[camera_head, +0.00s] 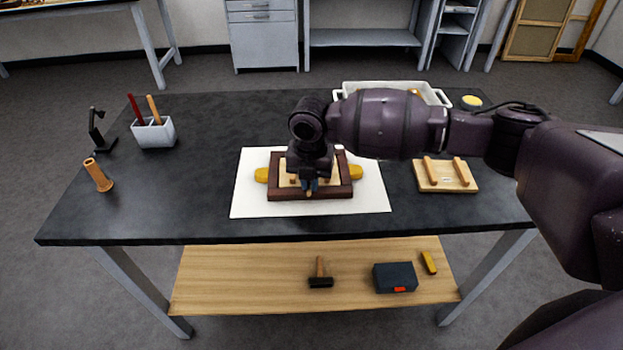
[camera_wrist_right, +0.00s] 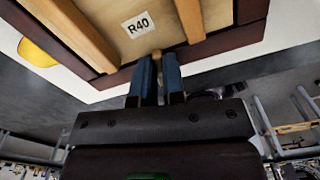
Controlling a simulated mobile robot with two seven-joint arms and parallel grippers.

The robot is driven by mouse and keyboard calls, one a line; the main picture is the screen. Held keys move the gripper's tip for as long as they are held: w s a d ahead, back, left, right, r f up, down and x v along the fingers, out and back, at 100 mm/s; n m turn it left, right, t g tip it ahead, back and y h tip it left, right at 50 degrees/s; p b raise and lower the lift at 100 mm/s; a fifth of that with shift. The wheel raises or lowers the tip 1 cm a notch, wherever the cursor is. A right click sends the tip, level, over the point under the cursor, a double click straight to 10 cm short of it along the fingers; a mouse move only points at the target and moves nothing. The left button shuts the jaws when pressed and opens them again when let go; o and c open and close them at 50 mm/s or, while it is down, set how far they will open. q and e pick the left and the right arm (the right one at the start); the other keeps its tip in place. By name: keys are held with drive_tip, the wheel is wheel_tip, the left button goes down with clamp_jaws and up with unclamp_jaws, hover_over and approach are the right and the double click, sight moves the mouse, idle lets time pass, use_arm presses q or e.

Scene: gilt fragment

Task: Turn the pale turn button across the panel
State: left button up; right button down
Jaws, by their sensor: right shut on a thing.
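A framed panel (camera_head: 277,190) lies on a white sheet in the middle of the table, with a dark brown frame around a pale board. In the right wrist view the pale board (camera_wrist_right: 112,17) carries wooden bars and a label reading R40. My right gripper (camera_head: 311,187) points down over the frame's near edge. In the right wrist view its blue fingers (camera_wrist_right: 158,72) are shut on the pale turn button (camera_wrist_right: 157,54), a small piece at the inner edge of the frame. The fingers hide most of it, so its angle is hard to tell. My left gripper is not in view.
Yellow supports (camera_head: 262,175) show at both sides of the panel. A wooden board with two bars (camera_head: 445,186) lies to the right, a white tray (camera_head: 440,95) behind. A tool holder (camera_head: 154,133) and wooden cylinder (camera_head: 98,175) stand left. The table's front is clear.

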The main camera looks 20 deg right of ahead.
sight(310, 184)
drive_tip(key=shift+n, duration=1.2)
drive_tip(key=c, duration=1.2)
unclamp_jaws()
wheel_tip(310, 184, up, 11)
drive_tip(key=p, duration=0.1)
drive_tip(key=shift+f, duration=0.1)
